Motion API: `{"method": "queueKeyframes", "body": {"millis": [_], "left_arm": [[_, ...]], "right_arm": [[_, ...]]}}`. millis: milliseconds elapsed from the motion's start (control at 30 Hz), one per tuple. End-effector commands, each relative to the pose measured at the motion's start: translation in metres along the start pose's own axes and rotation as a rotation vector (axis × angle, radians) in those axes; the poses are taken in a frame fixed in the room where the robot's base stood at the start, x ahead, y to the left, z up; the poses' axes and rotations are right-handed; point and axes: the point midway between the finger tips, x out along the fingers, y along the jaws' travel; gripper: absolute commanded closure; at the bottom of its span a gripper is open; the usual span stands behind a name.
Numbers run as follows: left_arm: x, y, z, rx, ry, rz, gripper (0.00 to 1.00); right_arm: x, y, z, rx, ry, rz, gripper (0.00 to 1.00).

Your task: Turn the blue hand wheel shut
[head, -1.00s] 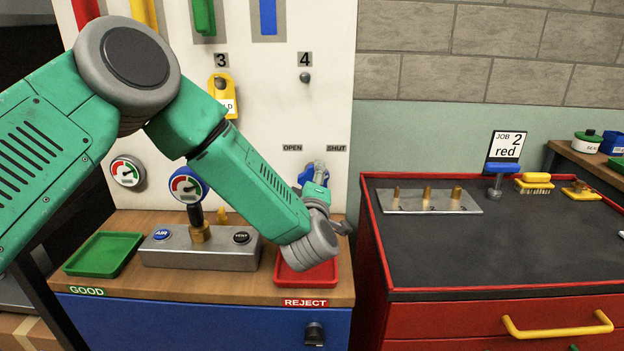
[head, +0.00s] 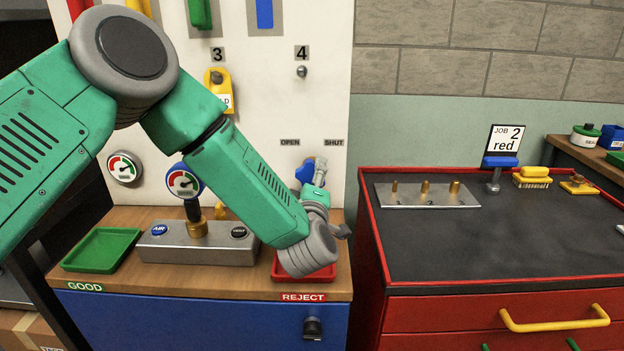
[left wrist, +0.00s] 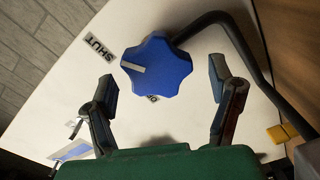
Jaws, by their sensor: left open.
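The blue hand wheel (left wrist: 158,64) is lobed and has a pale pointer line across its face. In the left wrist view it is between and beyond the fingertips of my left gripper (left wrist: 162,85), which is open, with a gap on both sides of the wheel. In the head view the wheel (head: 304,172) is mostly hidden behind my left gripper (head: 320,172), below the OPEN (head: 290,142) and SHUT (head: 334,142) labels on the white panel. The SHUT label also shows in the left wrist view (left wrist: 99,47). My right gripper is not in view.
A dark bent pipe (left wrist: 240,45) runs close beside the wheel. Under my left arm are a grey gauge block (head: 195,250), a green tray (head: 100,250) and a red tray (head: 290,278). A red-edged bench (head: 500,235) stands to the right.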

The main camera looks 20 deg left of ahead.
Motion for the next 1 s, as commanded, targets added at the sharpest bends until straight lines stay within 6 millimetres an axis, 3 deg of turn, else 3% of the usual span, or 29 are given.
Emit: {"method": "queueKeyframes", "body": {"millis": [200, 433, 600, 1000], "left_arm": [[-0.048, -0.001, 0.002, 0.003, -0.007, -0.002, 0.24], [-0.086, -0.002, 0.003, 0.003, -0.006, -0.004, 0.24], [-0.097, -0.002, 0.003, 0.003, -0.005, -0.003, 0.24], [-0.098, -0.002, 0.003, 0.003, -0.005, -0.003, 0.24]], "right_arm": [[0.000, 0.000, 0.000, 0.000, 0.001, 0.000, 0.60], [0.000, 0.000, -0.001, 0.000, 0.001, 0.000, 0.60], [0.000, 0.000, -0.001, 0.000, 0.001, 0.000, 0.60], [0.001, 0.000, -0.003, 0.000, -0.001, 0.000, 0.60]]}}
